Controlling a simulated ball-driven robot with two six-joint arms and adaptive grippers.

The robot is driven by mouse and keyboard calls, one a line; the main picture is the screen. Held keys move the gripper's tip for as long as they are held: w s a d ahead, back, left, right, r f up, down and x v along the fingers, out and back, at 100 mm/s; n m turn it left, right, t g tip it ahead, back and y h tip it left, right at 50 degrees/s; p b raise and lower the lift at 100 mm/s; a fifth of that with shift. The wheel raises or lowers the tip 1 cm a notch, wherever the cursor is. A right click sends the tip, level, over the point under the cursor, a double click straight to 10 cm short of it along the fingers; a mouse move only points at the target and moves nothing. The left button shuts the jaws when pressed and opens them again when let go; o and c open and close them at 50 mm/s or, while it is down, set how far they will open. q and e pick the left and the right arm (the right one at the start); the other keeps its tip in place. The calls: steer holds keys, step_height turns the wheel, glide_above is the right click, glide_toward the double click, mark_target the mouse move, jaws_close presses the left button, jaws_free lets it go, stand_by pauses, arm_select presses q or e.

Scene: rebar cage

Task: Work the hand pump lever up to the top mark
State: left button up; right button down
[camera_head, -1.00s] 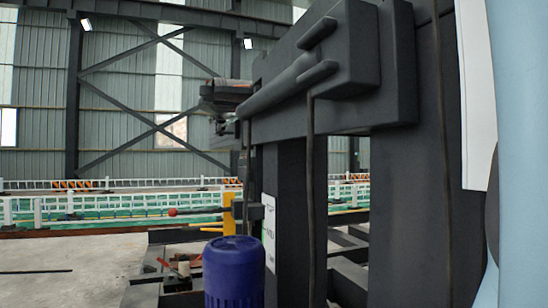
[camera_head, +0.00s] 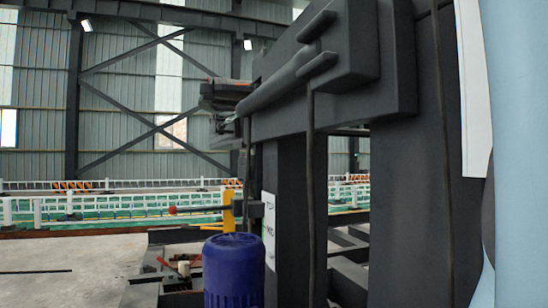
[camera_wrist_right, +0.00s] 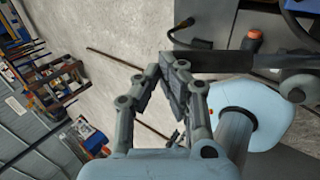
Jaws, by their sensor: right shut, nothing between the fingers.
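In the head view a thin dark lever with a red ball end (camera_head: 172,210) sticks out to the left, roughly level, toward an upright yellow plate (camera_head: 228,211). A white mark label (camera_head: 269,228) stands just right of the plate; TOP and MID can be read on it, and its lower part is hard to read. The ball sits at about the height of the TOP text. My right gripper (camera_wrist_right: 167,70) is in the wrist view, shut and empty, close to a dark flat bar (camera_wrist_right: 230,60); I cannot tell whether they touch. No gripper shows in the head view.
A blue cylinder (camera_head: 234,271) stands below the lever. A large dark machine frame (camera_head: 340,90) fills the head view's middle and right. An orange knob (camera_wrist_right: 252,41) shows in the wrist view, and shelves with goods (camera_wrist_right: 55,85) at left. Bare floor (camera_head: 60,262) lies at left.

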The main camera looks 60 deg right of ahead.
steer(key=shift+w+a+f+b, duration=0.25)
steer(key=shift+a+f+b, duration=0.1)
steer(key=shift+f+b, duration=0.25)
steer(key=shift+f, duration=0.1)
steer(key=shift+w+a+f+b, duration=0.15)
steer(key=shift+a+f+b, duration=0.15)
steer(key=shift+f+b, duration=0.25)
steer(key=shift+w+a+f+b, duration=0.25)
steer(key=shift+a+f+b, duration=0.05)
steer(key=shift+f+b, duration=0.3)
steer(key=shift+f, duration=0.1)
steer(key=shift+w+a+f+b, duration=0.15)
steer(key=shift+a+f+b, duration=0.05)
steer(key=shift+f+b, duration=0.35)
